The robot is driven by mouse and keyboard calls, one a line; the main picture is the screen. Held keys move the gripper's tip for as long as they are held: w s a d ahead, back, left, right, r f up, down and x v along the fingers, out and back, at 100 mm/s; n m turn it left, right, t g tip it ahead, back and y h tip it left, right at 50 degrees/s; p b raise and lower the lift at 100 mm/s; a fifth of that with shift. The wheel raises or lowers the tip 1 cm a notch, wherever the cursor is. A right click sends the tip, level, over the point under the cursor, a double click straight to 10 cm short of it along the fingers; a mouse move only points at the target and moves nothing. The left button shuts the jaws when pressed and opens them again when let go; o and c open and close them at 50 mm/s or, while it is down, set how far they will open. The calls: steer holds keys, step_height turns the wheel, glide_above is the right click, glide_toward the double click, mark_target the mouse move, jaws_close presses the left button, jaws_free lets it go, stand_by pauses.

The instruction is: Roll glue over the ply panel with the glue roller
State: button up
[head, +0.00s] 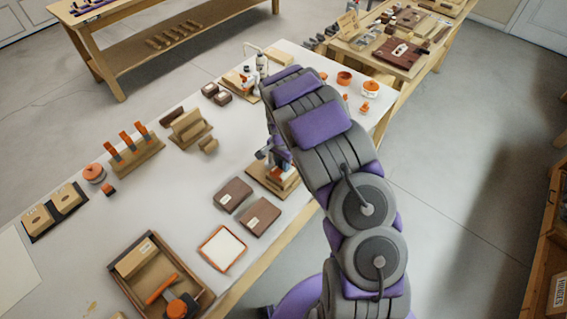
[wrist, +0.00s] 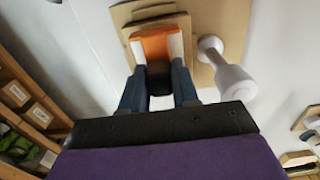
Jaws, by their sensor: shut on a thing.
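My gripper (head: 270,156) is low over a wooden board (head: 262,180) near the table's front edge. In the wrist view my gripper (wrist: 158,84) has its fingers shut on a dark part of an orange and white piece (wrist: 156,45). This piece looks like the glue roller, but I cannot be sure. It is over or on a stepped wooden block on the board (wrist: 232,20); contact cannot be told. A white knobbed part (wrist: 228,75) is to its right. A shallow white tray with an orange rim (head: 222,248) lies nearer. I cannot tell which board is the ply panel.
Two dark brown blocks (head: 260,216) lie before the gripper. A wooden crate (head: 203,299) holds an orange-handled tool. A rack of orange-handled tools (head: 137,155) stands at left. Orange pots (head: 370,90) stand behind my arm. The white tabletop (head: 170,205) is bare at centre left.

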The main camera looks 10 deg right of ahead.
steer(key=shift+w+a, duration=0.35)
steer(key=shift+w, duration=0.25)
steer(key=shift+s, duration=0.15)
steer(key=shift+s+d+f, duration=0.1)
steer(key=shift+s+d, duration=0.6)
steer(key=shift+s, duration=0.15)
steer(key=shift+w, duration=0.1)
steer(key=shift+w+a, duration=0.7)
steer(key=shift+w, duration=0.2)
steer(key=shift+d, duration=0.1)
